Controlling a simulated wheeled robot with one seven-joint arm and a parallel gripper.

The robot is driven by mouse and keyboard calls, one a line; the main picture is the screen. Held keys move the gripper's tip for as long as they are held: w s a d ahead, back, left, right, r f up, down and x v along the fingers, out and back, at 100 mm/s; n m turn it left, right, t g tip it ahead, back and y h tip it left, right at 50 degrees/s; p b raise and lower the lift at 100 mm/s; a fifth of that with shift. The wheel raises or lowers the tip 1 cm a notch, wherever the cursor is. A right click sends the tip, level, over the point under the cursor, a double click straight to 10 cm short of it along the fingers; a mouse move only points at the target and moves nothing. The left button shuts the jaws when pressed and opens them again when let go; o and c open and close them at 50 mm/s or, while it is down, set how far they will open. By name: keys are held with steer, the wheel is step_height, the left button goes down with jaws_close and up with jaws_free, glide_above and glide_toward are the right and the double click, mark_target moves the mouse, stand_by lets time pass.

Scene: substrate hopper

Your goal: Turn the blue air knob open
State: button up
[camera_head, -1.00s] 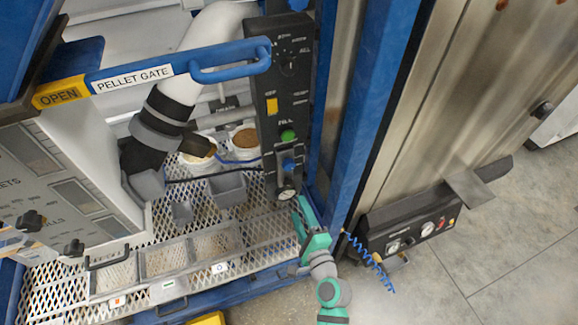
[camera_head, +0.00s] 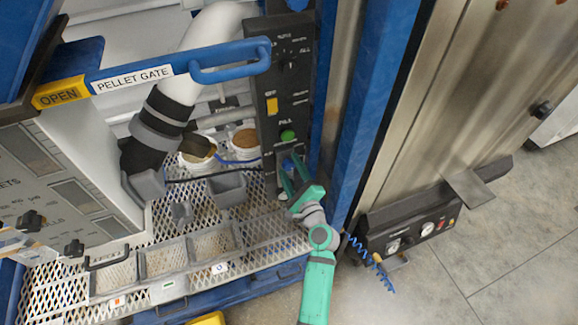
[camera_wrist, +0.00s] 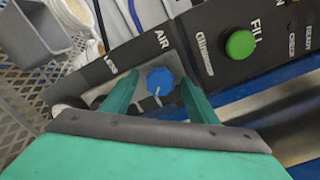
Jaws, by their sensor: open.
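The blue air knob (camera_wrist: 160,81) is on a grey plate marked AIR on the black control panel (camera_head: 283,85). A white line on it points down and slightly left in the wrist view. My gripper (camera_wrist: 158,88) is open, with one green finger on each side of the knob in that view. Whether the fingers touch the knob cannot be told. In the head view my gripper (camera_head: 291,172) reaches up to the lower panel, and the knob (camera_head: 287,164) is partly hidden between the fingers.
A green FILL button (camera_wrist: 240,44) sits beside the knob on the panel; it also shows in the head view (camera_head: 288,136). A blue post (camera_head: 368,110) stands right of the panel. A grey bin (camera_head: 227,189) and white buckets (camera_head: 243,140) are at left on the mesh deck (camera_head: 62,292).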

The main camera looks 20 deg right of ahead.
steer(key=shift+w, duration=0.75)
steer(key=shift+c, duration=0.2)
steer(key=c, duration=1)
